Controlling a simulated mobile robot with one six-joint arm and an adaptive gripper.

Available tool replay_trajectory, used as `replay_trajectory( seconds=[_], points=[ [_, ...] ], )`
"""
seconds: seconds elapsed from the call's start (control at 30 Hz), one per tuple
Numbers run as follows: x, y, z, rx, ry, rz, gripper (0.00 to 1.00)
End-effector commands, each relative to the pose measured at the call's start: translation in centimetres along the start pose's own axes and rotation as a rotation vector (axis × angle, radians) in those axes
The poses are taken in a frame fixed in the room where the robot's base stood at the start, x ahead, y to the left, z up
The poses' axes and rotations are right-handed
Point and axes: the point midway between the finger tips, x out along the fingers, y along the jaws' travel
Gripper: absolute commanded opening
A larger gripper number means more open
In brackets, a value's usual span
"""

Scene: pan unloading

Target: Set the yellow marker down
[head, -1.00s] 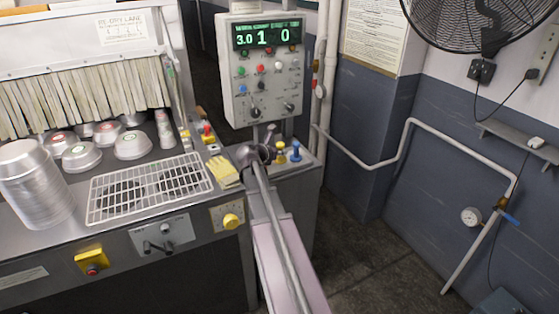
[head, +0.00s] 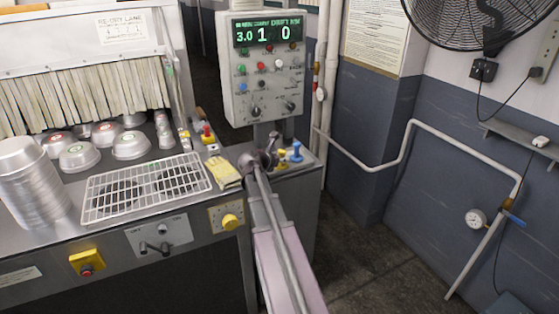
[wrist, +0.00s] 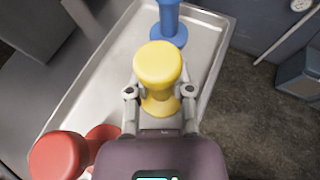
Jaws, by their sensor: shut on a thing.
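The yellow marker (wrist: 158,64) is a spool-shaped piece with a wide round top. In the wrist view it stands between the fingers of my gripper (wrist: 160,92), which are shut on its narrow middle. It is over the metal tray (wrist: 88,98); I cannot tell whether its base touches the tray. In the head view my gripper (head: 262,160) is at the tray on the right end of the counter, and my arm hides part of the area. A blue marker (wrist: 168,22) stands beyond the yellow one, and a red marker (wrist: 62,155) is at the lower left.
A control panel (head: 265,70) stands behind the tray. Yellow gloves (head: 225,172) and a wire rack (head: 150,187) lie on the counter to the left. Stacked pans (head: 35,185) stand farther left. The tray has bare metal left of the yellow marker.

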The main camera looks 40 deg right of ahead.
Motion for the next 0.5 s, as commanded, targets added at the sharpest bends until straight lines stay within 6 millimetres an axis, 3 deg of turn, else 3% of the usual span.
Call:
replay_trajectory(
  seconds=[0.07,0.1,0.2,0.5],
  points=[
    [0.14,-0.01,-0.27,0.0,-0.001,0.0,0.0],
    [0.09,-0.02,-0.17,0.0,0.0,0.0,0.41],
    [0.09,-0.03,-0.15,0.0,0.0,0.0,0.64],
    [0.11,-0.06,-0.14,0.0,0.0,-0.001,0.64]
  ],
)
